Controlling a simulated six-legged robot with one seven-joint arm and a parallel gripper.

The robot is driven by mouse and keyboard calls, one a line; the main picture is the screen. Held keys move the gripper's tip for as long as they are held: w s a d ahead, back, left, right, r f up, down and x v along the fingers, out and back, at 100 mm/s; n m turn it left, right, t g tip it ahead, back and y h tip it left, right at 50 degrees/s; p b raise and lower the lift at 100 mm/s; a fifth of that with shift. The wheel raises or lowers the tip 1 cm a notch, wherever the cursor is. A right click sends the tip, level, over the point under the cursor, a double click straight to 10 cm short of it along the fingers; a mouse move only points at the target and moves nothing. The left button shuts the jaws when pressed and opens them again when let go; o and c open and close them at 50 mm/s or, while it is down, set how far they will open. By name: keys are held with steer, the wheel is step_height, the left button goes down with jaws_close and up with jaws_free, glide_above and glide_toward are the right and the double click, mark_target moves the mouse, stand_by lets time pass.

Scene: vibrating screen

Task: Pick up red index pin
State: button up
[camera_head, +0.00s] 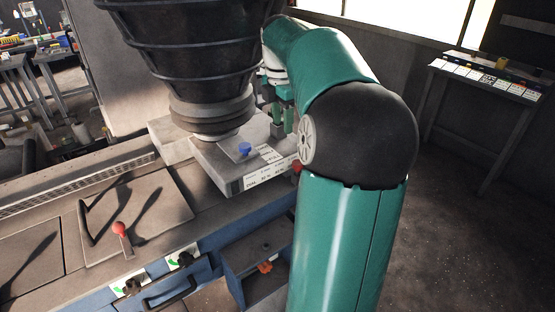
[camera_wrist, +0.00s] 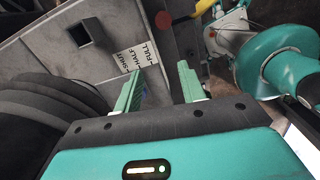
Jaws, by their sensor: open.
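A round red knob (camera_wrist: 163,19), which looks like the red index pin, shows at the top of the wrist view beside the label "FULL". A small red piece at the right end of the grey box (camera_head: 237,184) in the head view (camera_head: 297,167) seems to be the same knob, partly hidden by my arm. My gripper (camera_wrist: 160,70) is open, with two green fingers apart and nothing between them. The knob lies beyond the fingertips, apart from them.
A black ribbed cone (camera_head: 190,50) stands over the box, close to the fingers' left side in the wrist view. A blue knob (camera_head: 245,149) sits on the box. A red-knobbed lever (camera_head: 119,229) stands on the deck. An open bin (camera_head: 258,250) holds an orange piece.

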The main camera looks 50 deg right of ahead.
steer(key=s+d+n, duration=0.1)
steer(key=s+d, duration=0.2)
steer(key=d, duration=0.2)
steer(key=shift+y, duration=0.3)
steer(key=f, duration=0.8)
steer(key=shift+w+a+f, duration=0.2)
steer(key=shift+a+f, duration=0.05)
steer(key=shift+a, duration=0.05)
steer(key=shift+a+f, duration=0.2)
steer(key=shift+f, duration=1.15)
steer(key=shift+a+f, duration=0.15)
steer(key=shift+f, duration=1.2)
steer(key=c, duration=0.7)
